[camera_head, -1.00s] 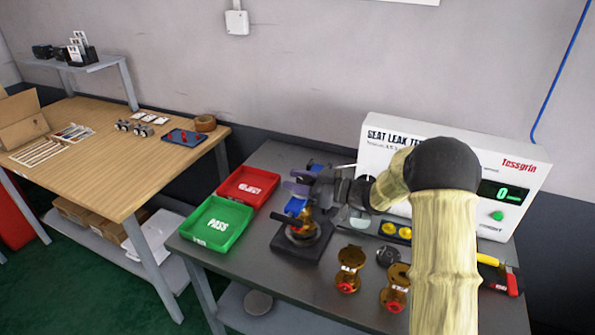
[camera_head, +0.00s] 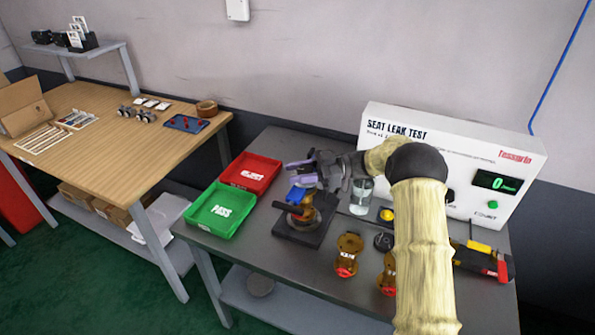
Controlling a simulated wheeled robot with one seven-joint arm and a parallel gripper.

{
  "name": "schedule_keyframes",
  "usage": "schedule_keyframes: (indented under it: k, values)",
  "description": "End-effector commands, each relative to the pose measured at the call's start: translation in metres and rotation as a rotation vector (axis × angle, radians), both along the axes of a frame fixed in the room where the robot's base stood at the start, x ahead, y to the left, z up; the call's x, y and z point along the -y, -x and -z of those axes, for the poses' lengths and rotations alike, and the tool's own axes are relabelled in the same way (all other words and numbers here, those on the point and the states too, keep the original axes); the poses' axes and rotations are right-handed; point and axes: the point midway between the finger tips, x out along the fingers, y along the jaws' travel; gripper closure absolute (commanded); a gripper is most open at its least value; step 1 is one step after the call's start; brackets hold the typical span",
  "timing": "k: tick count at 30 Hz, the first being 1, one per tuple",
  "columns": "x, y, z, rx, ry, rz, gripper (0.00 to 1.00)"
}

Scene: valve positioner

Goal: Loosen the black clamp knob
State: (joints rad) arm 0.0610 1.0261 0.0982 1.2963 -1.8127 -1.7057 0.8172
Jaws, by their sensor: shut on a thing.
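My gripper (camera_head: 296,166), with purplish-grey fingers, is above the back of the valve fixture, shut on what seems to be the black clamp knob. The knob is hidden by the fingers and too small to make out. The fixture has a dark base plate (camera_head: 298,236) and holds an amber valve (camera_head: 310,214) upright. A blue part (camera_head: 296,193) of the fixture shows just below the fingers.
A green PASS tray (camera_head: 221,210) and a red tray (camera_head: 251,173) stand left of the fixture. Amber valves (camera_head: 348,252) lie in front to the right. A glass (camera_head: 361,195) stands close by my wrist. The leak tester (camera_head: 455,150) stands behind.

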Motion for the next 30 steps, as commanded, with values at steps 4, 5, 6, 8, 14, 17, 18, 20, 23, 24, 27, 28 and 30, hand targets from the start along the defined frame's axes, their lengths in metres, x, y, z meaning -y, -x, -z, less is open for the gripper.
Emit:
schedule_keyframes:
  k: [4,5,6,8,14,17,18,20,23,24,27,28,30]
  values:
    - [0.000,-0.001,-0.001,0.004,-0.002,0.003,0.84]
    - [0.000,-0.001,-0.001,0.003,-0.003,0.003,0.84]
    - [0.000,-0.001,-0.001,0.003,-0.003,0.003,0.84]
    - [0.000,-0.001,-0.002,0.004,-0.003,0.003,0.59]
    - [0.000,-0.001,-0.001,0.004,-0.002,0.003,0.40]
    - [0.000,0.000,-0.001,0.003,-0.002,0.003,0.40]
    - [0.000,0.000,-0.001,0.003,-0.002,0.003,0.40]
    - [0.001,-0.001,-0.001,0.002,-0.001,0.003,0.40]
    - [0.006,-0.002,0.000,0.002,0.000,0.004,0.40]
    - [0.009,-0.003,0.000,0.002,0.000,0.004,0.40]
    - [0.022,-0.007,0.001,0.003,-0.001,0.004,0.40]
    - [0.027,-0.008,0.001,0.004,0.000,0.005,0.40]
    - [0.039,-0.011,0.001,0.003,-0.001,0.005,0.40]
